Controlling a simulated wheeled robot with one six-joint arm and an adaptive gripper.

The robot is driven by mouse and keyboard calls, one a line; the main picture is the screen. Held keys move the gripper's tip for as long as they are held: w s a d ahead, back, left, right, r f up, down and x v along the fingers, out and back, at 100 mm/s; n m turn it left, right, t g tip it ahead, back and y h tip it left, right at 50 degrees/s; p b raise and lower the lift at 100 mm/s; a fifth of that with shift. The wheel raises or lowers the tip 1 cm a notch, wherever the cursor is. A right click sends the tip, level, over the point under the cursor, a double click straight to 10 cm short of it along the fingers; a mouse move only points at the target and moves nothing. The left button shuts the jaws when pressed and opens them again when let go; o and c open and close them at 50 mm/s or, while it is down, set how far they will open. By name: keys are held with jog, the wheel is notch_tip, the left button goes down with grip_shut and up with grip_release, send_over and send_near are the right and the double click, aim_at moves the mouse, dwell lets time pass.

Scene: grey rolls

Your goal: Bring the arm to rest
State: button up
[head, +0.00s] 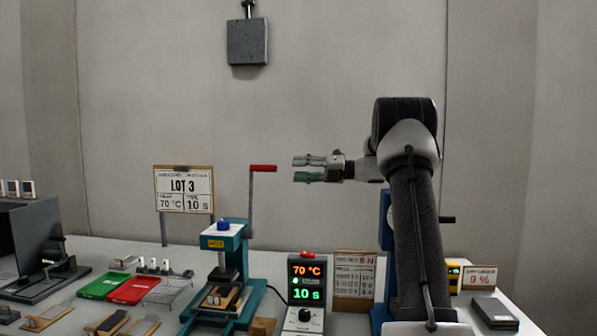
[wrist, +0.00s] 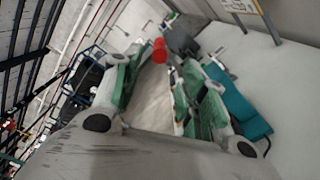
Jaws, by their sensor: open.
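My gripper (head: 298,168) is raised above the bench in the head view, pointing left. Its jaws are apart, with nothing between them. The fingertips are a little right of a red crank handle (head: 263,168) on a tall grey post; I cannot tell the depth gap. The wrist view shows the two green-padded fingers spread (wrist: 160,85), with the red handle (wrist: 159,50) beyond their tips. My arm rises at the right of the head view and bends left at the top.
Green (head: 103,285) and red (head: 134,289) trays lie left. A grey box (head: 248,42) hangs above.

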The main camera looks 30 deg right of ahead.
jog(key=s+a+f+n+g+h, duration=0.3)
jog(key=s+a+n, duration=0.45)
jog(key=s, duration=0.35)
jog(key=s+a+f+n+g+h, duration=0.2)
jog(key=s+a+n+g+h, duration=0.15)
jog(key=s+a+n, duration=0.5)
jog(key=s+d+f+n+h, duration=0.2)
jog(key=s+f+n, duration=0.1)
jog(key=s+n, duration=0.4)
jog(key=s+d+f+n+h, duration=0.3)
jog(key=s+n, duration=0.4)
jog(key=s, duration=0.1)
jog(key=s+d+f+n+h, duration=0.2)
jog(key=s+f+n+h, duration=0.1)
jog(key=s+n, duration=0.4)
jog(key=shift+s+d+n+t, duration=0.3)
jog(key=shift+s+t, duration=0.15)
jog(key=shift+s, duration=0.3)
jog(key=shift+o, duration=0.5)
jog(key=shift+h, duration=0.25)
